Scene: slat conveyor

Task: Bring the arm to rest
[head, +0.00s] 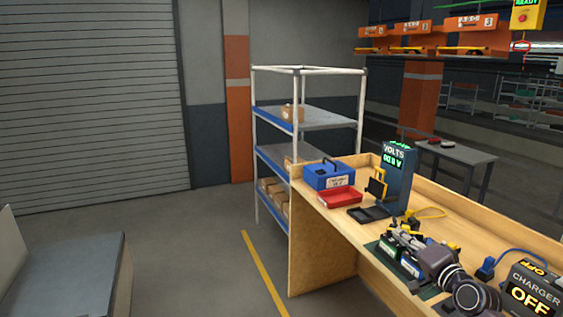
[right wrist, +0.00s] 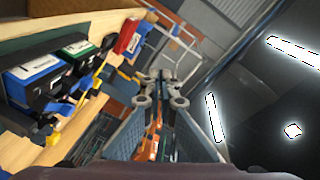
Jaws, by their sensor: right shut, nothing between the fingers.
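My right gripper (head: 396,229) is above the workbench (head: 325,240) in the head view, reaching from the lower right over a dark green mat with battery-like packs on it. In the right wrist view its fingers (right wrist: 160,76) are together with nothing between them. A blue-labelled pack (right wrist: 32,70) and a green-labelled pack (right wrist: 77,48) show at the left of that view, apart from the fingers. My right arm hides part of the mat and packs in the head view. My left gripper is in neither view.
A volt meter stand (head: 398,165), a red tray (head: 339,198) and a blue box (head: 328,175) stand farther along the bench. A charger (head: 533,290) reading OFF is at the right. A shelf rack (head: 310,120) stands behind. Open floor (head: 190,260) lies left of the bench.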

